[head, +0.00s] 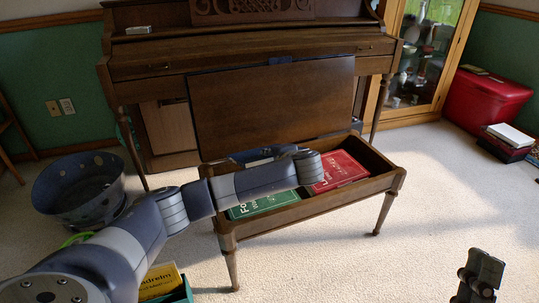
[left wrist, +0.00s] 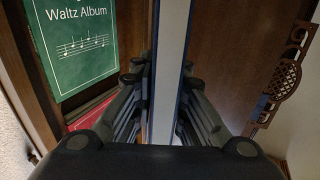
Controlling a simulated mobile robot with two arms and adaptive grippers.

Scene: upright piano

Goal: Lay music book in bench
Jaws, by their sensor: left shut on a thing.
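My left gripper (left wrist: 161,72) is shut on a thin music book (left wrist: 168,60) with blue edges and pale pages, seen edge-on in the left wrist view. In the head view my left arm reaches over the piano bench (head: 318,215), hiding most of the gripper. A patch of blue and white (head: 252,156) shows behind the arm, probably the held book. The bench lid (head: 270,105) stands raised. A green book (head: 262,203) and a red book (head: 338,170) lie inside; the green "Waltz Album" (left wrist: 75,45) also shows in the wrist view. My right gripper (head: 483,272) is lower right; its jaw state is unclear.
The upright piano (head: 240,52) stands behind the bench. A dark spotted tub (head: 80,190) is at left. A yellow book (head: 160,279) in a green box sits below my left arm. A red chest (head: 487,98) is at right. Carpet right of the bench is clear.

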